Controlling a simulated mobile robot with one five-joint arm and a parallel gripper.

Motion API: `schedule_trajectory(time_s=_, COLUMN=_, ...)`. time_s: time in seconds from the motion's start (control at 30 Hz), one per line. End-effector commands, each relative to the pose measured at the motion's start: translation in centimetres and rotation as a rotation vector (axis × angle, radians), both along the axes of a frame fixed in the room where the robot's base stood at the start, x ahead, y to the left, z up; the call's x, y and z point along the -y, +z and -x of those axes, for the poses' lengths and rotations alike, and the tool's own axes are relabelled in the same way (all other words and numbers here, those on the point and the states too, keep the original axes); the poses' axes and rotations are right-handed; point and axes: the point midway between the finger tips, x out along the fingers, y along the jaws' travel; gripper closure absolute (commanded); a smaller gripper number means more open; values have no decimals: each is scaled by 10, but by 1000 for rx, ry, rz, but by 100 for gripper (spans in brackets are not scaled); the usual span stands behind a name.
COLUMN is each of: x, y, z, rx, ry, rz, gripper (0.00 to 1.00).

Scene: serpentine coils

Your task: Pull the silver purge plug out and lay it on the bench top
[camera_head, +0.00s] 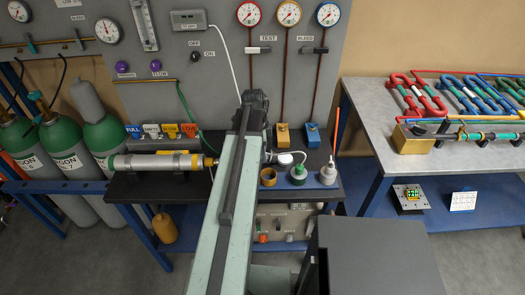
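I cannot pick out the silver purge plug for certain. A long pale cylinder (155,163) with a green left end and a brass right end lies across the black bench top (135,187). A small whitish, round-topped piece (285,158) sits on the bench just right of my arm. My arm reaches up across the middle of the view and hides part of the bench and back panel. The dark end of my arm is in front of the panel, above the bench. My gripper's fingertips cannot be made out there, nor whether they hold anything.
Green gas cylinders (105,135) stand left. A grey table (375,120) with coloured coils is right; a dark box (375,255) is front right.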

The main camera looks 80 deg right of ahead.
Motion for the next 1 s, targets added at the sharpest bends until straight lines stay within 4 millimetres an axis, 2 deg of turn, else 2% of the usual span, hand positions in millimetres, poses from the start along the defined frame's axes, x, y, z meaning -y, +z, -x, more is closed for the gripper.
schedule_trajectory(time_s=0.13, x=0, y=4, z=-1, rx=0, ry=0, rz=0, gripper=46)
schedule_trajectory(time_s=0.23, x=0, y=15, z=-2, rx=0, ry=1, rz=0, gripper=46)
schedule_trajectory(time_s=0.6, x=-1, y=77, z=-10, rx=0, ry=1, rz=0, gripper=46)
schedule_trajectory(time_s=1.0, x=-1, y=79, z=-11, rx=0, ry=2, rz=0, gripper=46)
